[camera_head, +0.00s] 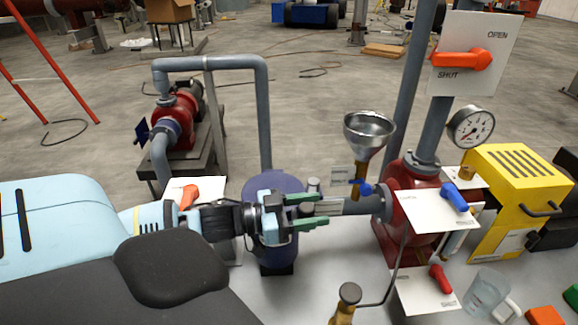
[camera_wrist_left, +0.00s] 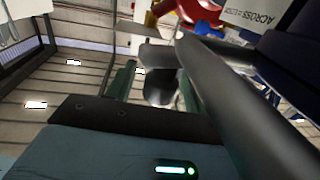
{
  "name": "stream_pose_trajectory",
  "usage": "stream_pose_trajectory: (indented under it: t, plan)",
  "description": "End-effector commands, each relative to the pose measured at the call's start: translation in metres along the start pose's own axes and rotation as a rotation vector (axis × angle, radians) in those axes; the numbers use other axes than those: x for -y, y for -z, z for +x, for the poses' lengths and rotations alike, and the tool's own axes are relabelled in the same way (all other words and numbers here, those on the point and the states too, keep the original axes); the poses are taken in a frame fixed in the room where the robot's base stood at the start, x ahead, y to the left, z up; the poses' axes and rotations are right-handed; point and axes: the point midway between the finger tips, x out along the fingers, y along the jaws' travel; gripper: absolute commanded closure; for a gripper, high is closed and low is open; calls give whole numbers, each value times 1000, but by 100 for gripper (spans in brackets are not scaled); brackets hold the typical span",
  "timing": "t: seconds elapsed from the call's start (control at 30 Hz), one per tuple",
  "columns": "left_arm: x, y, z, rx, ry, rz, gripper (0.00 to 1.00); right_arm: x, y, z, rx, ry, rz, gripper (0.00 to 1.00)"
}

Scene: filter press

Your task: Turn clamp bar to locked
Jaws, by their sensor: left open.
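My left gripper (camera_head: 314,211) reaches in from the left over the dark blue vessel (camera_head: 277,257). Its green fingers are apart, and the gripper also shows in the wrist view (camera_wrist_left: 156,88). A sign beginning "ACROSS" (camera_wrist_left: 250,16) shows at the top right of the wrist view. A grey rounded piece (camera_wrist_left: 160,86) appears between the fingers there; I cannot tell whether it is touched. A thick grey bar or pipe (camera_wrist_left: 235,90) crosses close to the wrist camera. The clamp bar cannot be picked out surely; the gripper covers the vessel's top. My right gripper is out of view.
A grey pipe (camera_head: 264,125) rises behind the gripper. A metal funnel (camera_head: 369,134), red pump (camera_head: 405,215), blue-handled plate (camera_head: 425,210) and pressure gauge (camera_head: 471,127) stand to the right. An orange lever (camera_head: 462,60) points to SHUT. A clear jug (camera_head: 487,293) stands at lower right.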

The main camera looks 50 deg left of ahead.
Motion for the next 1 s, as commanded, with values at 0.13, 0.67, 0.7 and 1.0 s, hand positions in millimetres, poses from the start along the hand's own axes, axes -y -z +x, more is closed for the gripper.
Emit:
stream_pose_trajectory:
  t: [0.13,0.67,0.7,1.0]
  plan:
    - [-1,0,-14,3,0,-1,48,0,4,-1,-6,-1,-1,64]
    - [0,1,-61,2,1,0,48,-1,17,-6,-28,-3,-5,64]
    - [0,0,-63,2,0,-1,48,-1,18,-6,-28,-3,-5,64]
    - [0,0,-68,2,0,1,48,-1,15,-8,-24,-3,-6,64]
